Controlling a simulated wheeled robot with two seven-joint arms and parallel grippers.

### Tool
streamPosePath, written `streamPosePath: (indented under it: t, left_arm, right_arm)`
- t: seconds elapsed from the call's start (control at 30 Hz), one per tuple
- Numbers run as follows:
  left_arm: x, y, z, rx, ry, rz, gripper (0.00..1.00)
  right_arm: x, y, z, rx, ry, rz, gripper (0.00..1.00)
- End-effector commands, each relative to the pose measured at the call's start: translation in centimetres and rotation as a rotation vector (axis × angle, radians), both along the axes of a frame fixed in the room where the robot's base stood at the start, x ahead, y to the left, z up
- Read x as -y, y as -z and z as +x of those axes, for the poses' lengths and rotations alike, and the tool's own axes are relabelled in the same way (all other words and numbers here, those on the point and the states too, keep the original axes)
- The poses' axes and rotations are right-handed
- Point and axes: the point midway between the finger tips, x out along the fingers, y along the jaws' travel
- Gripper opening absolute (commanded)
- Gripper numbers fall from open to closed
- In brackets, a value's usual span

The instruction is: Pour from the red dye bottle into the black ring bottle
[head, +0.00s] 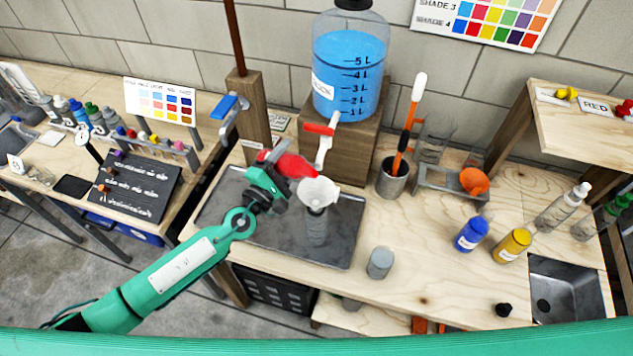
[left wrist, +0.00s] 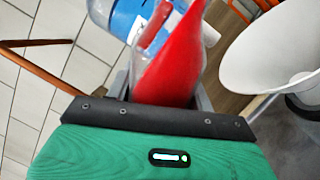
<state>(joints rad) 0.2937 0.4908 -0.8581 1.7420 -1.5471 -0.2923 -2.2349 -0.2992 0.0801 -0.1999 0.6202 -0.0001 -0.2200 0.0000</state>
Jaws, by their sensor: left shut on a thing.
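My left gripper (head: 268,177) is shut on the red dye bottle (head: 291,166). The bottle is tilted well over on its side, its narrow end pointing right toward a white funnel (head: 319,191). In the left wrist view the red bottle (left wrist: 172,72) lies between the jaws, with the funnel (left wrist: 270,50) to its right. The funnel sits in the mouth of a clear bottle (head: 317,228) on the dark tray. My right gripper is not in view.
The grey tray (head: 225,222) lies under the bottle. Behind stands a blue liquid tank (head: 349,75) with a red-handled tap on a wooden block. A cup with an orange-handled tool (head: 392,180), a grey jar (head: 380,263), and blue (head: 471,234) and yellow (head: 512,245) bottles stand to the right.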

Motion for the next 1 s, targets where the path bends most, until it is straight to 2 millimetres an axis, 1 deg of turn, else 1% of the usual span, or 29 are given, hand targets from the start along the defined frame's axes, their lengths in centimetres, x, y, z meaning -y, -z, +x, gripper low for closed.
streamPosePath:
  t: [0.17,0.37,0.63,1.0]
  left_arm:
    - [-0.03,-0.02,0.05,0.007,0.000,0.008,0.20]
    - [-0.05,-0.16,0.05,0.015,0.000,0.018,0.20]
    - [-0.09,-0.03,0.09,0.024,0.000,0.030,0.20]
    - [-0.14,-0.11,0.12,0.041,-0.001,0.051,0.20]
  right_arm:
    - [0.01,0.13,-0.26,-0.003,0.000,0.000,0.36]
    - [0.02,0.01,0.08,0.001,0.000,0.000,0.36]
    - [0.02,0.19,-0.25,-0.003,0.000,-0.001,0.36]
    - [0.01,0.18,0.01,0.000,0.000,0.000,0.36]
